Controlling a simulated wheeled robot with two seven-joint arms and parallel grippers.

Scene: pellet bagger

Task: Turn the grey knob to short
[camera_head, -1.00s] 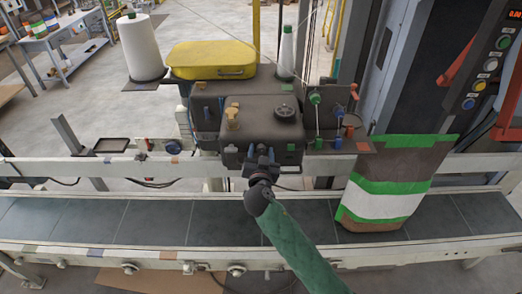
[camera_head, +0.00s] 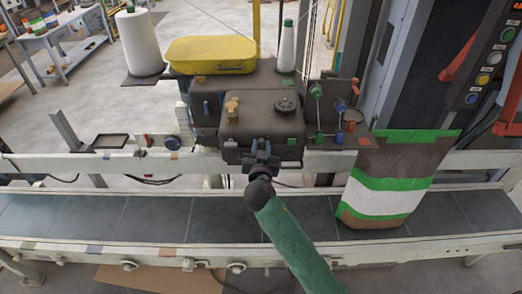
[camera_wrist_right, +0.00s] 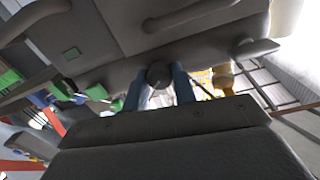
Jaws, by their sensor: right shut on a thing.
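The dark sewing head (camera_head: 235,132) of the bagging machine stands behind the conveyor. My right gripper (camera_head: 262,150) reaches its front face from below, with its blue fingers at the face. In the right wrist view a dark grey round knob (camera_wrist_right: 159,75) sits between the two blue fingers of my right gripper (camera_wrist_right: 160,88), one on each side. The gripper is shut on this knob. In the head view the fingers and wrist hide the knob, and its marks and pointer cannot be read. My left gripper is not in view.
A black handwheel (camera_head: 287,104) and a yellow-tan knob (camera_head: 232,108) are on top of the head. A filled bag (camera_head: 390,180) stands on the conveyor (camera_head: 150,220) to the right. A yellow cover (camera_head: 210,55) and white thread cone (camera_head: 138,42) are behind.

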